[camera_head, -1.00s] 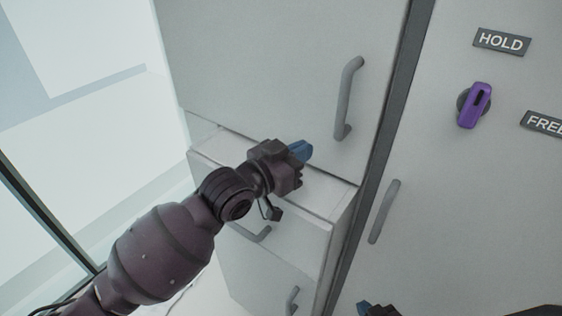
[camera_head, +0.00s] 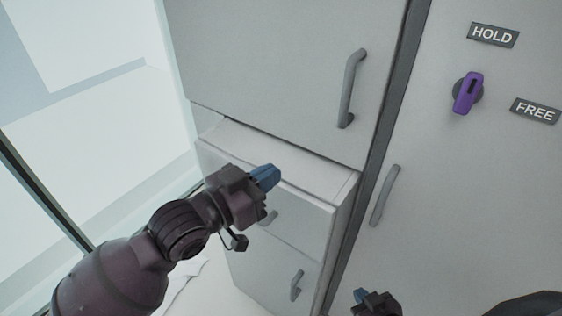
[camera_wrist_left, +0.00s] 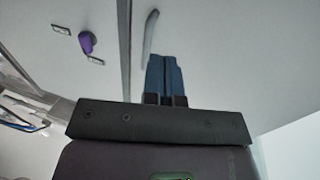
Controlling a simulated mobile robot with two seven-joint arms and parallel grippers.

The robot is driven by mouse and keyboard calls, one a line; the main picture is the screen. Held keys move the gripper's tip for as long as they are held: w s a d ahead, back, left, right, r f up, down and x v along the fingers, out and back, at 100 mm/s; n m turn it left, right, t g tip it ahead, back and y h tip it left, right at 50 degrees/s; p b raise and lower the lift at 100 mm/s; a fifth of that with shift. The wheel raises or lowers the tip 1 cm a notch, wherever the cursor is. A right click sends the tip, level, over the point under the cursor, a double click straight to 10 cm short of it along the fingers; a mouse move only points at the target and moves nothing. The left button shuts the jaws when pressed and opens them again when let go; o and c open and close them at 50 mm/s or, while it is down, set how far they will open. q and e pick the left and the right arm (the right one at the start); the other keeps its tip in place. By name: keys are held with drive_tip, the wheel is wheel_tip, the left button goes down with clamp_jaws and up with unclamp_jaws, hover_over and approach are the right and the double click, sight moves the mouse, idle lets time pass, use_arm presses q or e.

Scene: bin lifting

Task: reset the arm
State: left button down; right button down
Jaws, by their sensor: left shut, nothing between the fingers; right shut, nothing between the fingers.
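My left gripper (camera_head: 265,177) is shut and empty, its blue fingers together.
The upper cabinet door has a grey handle (camera_head: 350,88). The right panel has another handle (camera_head: 384,196) and a purple knob (camera_head: 467,92) between a HOLD label (camera_head: 493,35) and a FREE label (camera_head: 535,110). A lower handle (camera_head: 296,285) is below the drawer. Free room lies at left.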

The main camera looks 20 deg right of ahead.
use_arm(q)
drive_tip(key=shift+s+a, duration=0.3)
drive_tip(key=shift+a, duration=0.1)
drive_tip(key=w+a+n+t+y, duration=0.1)
drive_tip(key=w+a+t+y, duration=0.1)
drive_tip(key=w+a+t, duration=0.35)
drive_tip(key=w+a+f+n+t+y, duration=0.25)
drive_tip(key=a+f+n+y, duration=0.4)
drive_tip(key=a+f, duration=0.6)
drive_tip(key=s+a+f+n+g+y, duration=0.4)
drive_tip(key=s+a+f+y, duration=0.4)
drive_tip(key=s+a+f, duration=1)
drive_tip(key=s+f, duration=0.1)
drive_tip(key=s, duration=0.2)
drive_tip(key=shift+s+a+f+n, duration=0.25)
drive_tip(key=shift+a+f+n, duration=0.05)
drive_tip(key=shift+f+n, duration=0.05)
